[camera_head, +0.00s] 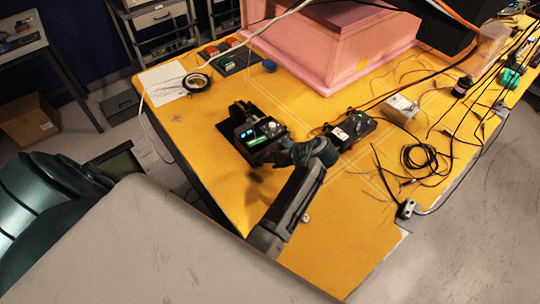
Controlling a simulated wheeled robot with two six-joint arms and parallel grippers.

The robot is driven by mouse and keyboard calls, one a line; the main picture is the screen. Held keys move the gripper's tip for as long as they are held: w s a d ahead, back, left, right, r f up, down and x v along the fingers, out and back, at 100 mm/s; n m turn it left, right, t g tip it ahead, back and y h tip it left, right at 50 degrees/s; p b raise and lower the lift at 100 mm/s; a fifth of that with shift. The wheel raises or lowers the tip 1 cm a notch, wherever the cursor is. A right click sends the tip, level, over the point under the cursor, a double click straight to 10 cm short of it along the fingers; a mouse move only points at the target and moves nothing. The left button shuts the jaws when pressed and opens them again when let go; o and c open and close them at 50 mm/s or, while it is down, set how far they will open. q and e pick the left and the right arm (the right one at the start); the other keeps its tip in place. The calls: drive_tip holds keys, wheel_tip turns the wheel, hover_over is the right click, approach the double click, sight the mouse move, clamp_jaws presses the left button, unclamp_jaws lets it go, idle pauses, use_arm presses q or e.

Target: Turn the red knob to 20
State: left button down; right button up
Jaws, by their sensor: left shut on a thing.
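A small black device (252,136) with a lit display and small controls on its face sits on the yellow table. My left gripper (282,153) is at the device's front right edge, shut on what appears to be the red knob. The knob itself and the fingertips cannot be made out, as the dark gripper covers that spot. No scale or number can be read at this size. My right gripper is not in view.
A second black box (353,129) with cables stands close right of the gripper. A pink foam enclosure (330,45) fills the table's back. Loose cables (425,157) lie at the right. The yellow table's (340,230) front is mostly clear.

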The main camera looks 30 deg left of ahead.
use_arm(q)
drive_tip(key=shift+w+f+m+g+y, duration=0.1)
drive_tip(key=shift+f+m+g+y, duration=0.15)
drive_tip(key=shift+m+g+y, duration=0.45)
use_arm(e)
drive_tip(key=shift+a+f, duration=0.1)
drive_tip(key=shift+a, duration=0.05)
use_arm(q)
drive_tip(key=shift+g+h, duration=0.3)
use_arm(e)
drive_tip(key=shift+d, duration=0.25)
use_arm(q)
drive_tip(key=c, duration=1.3)
unclamp_jaws()
drive_tip(key=shift+o, duration=0.2)
drive_tip(key=shift+w, duration=0.1)
